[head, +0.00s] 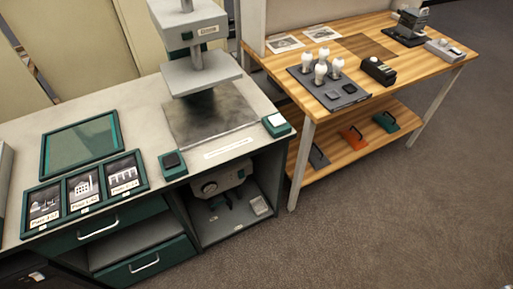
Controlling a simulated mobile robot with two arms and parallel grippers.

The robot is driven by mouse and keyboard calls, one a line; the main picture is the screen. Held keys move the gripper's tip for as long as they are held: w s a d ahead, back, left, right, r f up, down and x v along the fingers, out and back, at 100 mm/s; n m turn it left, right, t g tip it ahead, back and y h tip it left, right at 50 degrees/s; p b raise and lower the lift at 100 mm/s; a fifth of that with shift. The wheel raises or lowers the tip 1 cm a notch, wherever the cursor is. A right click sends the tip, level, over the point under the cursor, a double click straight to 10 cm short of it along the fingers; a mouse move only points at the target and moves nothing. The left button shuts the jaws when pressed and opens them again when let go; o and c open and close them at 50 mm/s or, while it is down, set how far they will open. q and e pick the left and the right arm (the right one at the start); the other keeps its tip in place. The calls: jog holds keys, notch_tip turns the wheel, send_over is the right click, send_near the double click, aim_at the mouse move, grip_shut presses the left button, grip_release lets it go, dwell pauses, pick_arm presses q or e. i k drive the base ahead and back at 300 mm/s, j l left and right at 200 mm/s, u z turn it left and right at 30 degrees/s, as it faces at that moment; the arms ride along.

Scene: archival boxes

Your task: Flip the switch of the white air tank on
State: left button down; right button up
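A whitish-grey machine (228,178) with a round dial on its front sits in the open lower compartment of the grey counter. It looks like the white air tank, but I cannot tell for sure. A small dark handle or lever shows just below it, and the counter top hides its upper part. I cannot make out a switch on it or its position. Neither of my grippers is in view.
The grey counter (25,128) carries a press (201,75), a black button box (172,164), a white button box (276,123) and framed pictures (85,187). A wooden table (425,75) with a lower shelf stands at right. The brown floor (390,215) in front is clear.

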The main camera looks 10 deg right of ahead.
aim_at(242, 175)
jog(key=i+l, duration=0.3)
jog(key=i+l+u, duration=0.1)
jog(key=i+l, duration=0.15)
jog(key=l, duration=0.2)
jog(key=i+l+u, duration=0.1)
jog(key=i+l, duration=0.2)
jog(key=l, duration=0.1)
